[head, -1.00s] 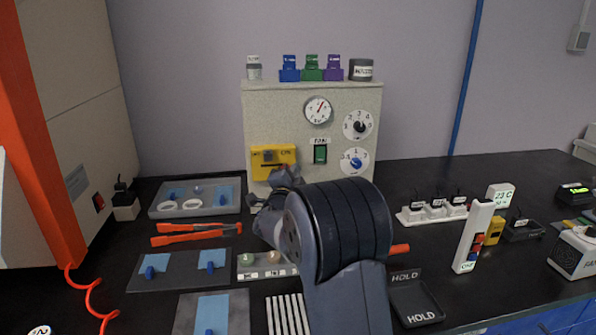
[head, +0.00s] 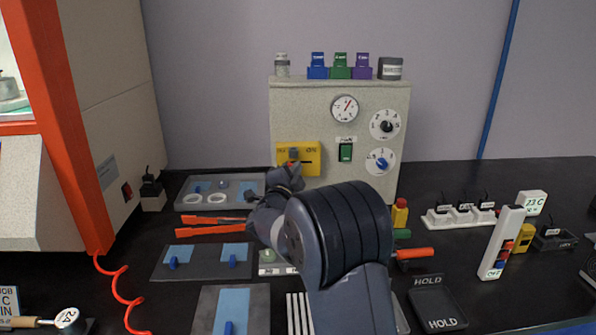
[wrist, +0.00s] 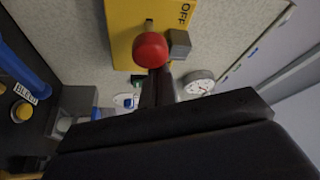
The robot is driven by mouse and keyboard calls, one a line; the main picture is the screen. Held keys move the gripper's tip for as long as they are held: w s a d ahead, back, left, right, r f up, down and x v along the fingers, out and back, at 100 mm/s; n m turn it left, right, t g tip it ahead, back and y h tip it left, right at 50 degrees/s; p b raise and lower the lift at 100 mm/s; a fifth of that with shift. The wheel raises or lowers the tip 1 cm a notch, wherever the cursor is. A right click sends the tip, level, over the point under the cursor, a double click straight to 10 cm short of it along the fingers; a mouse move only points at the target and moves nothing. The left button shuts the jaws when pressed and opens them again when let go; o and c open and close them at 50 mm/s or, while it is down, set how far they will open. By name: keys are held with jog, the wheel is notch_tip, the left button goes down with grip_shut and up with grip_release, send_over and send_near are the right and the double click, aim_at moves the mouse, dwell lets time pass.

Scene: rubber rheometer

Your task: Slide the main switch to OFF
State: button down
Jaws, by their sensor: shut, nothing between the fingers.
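The main switch is a yellow plate (head: 311,170) on the front of the beige cabinet. In the wrist view the plate (wrist: 124,30) shows OFF lettering at its top right. A round red knob (wrist: 150,48) stands out from it, with a slot running upward in the picture. A grey block (wrist: 179,43) sits beside the knob, nearer the lettering's side. My gripper (wrist: 157,88) is shut and empty, its tips right by the red knob; contact cannot be told. In the head view my wrist (head: 284,180) covers part of the plate's lower edge.
The beige cabinet (head: 285,105) carries a gauge (head: 344,108), two dials and a green rocker switch (head: 345,152) right of the plate. A grey tray (head: 185,206) and orange tongs (head: 210,230) lie to the left. A power strip (head: 455,218) stands to the right.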

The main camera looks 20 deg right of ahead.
jog(key=s+a, duration=0.2)
jog(key=s, duration=0.7)
jog(key=shift+s+r+b, duration=0.15)
jog(key=shift+b, duration=0.3)
jog(key=w+d+p, duration=0.1)
jog(key=w+d, duration=0.7)
jog(key=d, duration=0.1)
dwell(0.4)
